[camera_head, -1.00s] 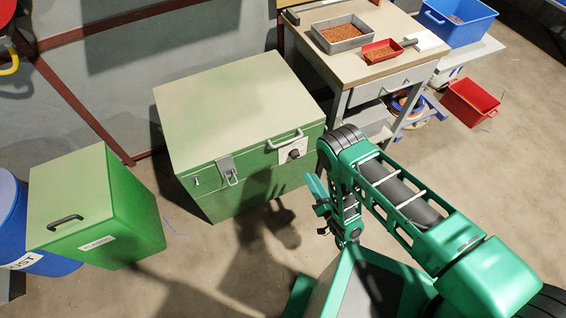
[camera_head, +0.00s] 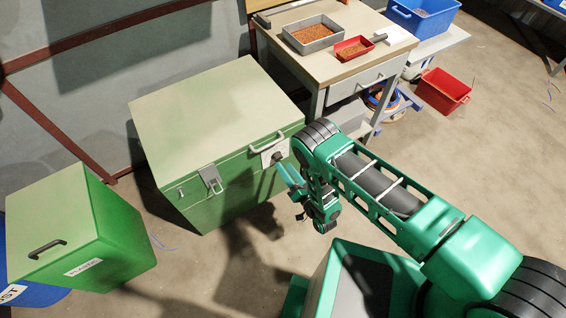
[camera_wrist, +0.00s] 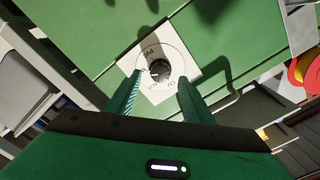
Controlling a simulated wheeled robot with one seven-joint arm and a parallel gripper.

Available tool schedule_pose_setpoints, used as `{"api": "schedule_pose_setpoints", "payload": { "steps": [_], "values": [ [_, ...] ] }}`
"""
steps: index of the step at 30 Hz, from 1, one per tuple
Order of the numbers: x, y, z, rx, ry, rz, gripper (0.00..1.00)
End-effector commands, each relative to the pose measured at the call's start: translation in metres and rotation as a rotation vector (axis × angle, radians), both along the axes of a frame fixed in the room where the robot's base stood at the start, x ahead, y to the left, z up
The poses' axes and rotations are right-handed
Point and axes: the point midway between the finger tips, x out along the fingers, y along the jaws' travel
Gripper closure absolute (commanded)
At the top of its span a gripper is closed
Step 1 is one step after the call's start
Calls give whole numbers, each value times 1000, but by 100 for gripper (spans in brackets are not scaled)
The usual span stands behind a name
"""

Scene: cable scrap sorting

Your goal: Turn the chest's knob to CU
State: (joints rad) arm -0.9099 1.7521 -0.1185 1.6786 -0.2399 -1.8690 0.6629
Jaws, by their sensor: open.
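The green chest (camera_head: 225,105) stands on the floor with its pale lid shut. Its dark round knob (camera_wrist: 160,70) sits on a white square dial plate (camera_wrist: 184,58) on the chest's front. Letters around the dial include CU, on the lower right side in the wrist view; I cannot tell surely which mark the knob points at. In the head view the knob (camera_head: 277,157) is small, close to my fingers. My gripper (camera_wrist: 160,80) is open, with one green finger on each side of the knob in the wrist view. I cannot tell whether they touch it.
A latch (camera_head: 211,180) and a lid handle (camera_head: 267,142) are on the chest's front. A green PLASTIC bin (camera_head: 80,225) stands at left. A workbench (camera_head: 335,66) with trays stands behind at right, near a red bin (camera_head: 443,90). Floor before the chest is clear.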

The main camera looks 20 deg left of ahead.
Motion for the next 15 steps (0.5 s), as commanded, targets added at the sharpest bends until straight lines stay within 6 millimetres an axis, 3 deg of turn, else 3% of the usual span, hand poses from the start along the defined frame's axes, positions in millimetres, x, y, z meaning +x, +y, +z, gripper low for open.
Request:
{"api": "schedule_pose_setpoints", "payload": {
  "steps": [6, 15],
  "values": [
    [20, 24, 1, 2, -2, 0, 52],
    [29, 35, 0, 1, 0, 1, 52]
  ]
}}
